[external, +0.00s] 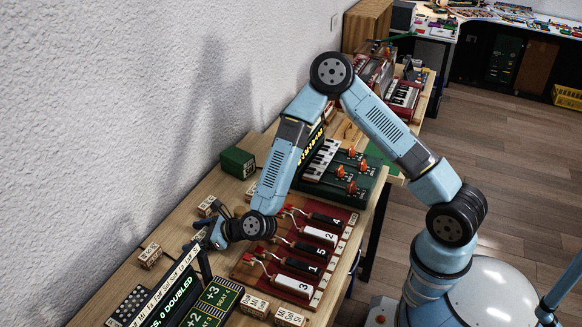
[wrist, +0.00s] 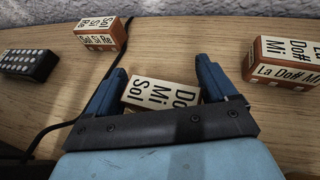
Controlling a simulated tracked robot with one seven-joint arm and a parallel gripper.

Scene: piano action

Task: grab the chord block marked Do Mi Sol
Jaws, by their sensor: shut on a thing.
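The chord block marked Do Mi Sol (wrist: 160,94) is a small wooden block with a cream top, black lettering and a reddish-brown side. In the wrist view it sits between the two blue fingers of my gripper (wrist: 160,88), which is shut on it. The block lies slightly turned between the fingers. I cannot tell whether it is lifted off the table. In the external view my gripper (external: 208,236) is low over the wooden table near the wall, and the held block is mostly hidden there.
A Sol Si Re block (wrist: 100,33) stands left and a La Do# Mi block (wrist: 287,62) right. A black dotted box (wrist: 28,64) is far left, and a dark cable crosses the table. A red board with numbered handles (external: 293,262) and a green sign (external: 212,302) are close by.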

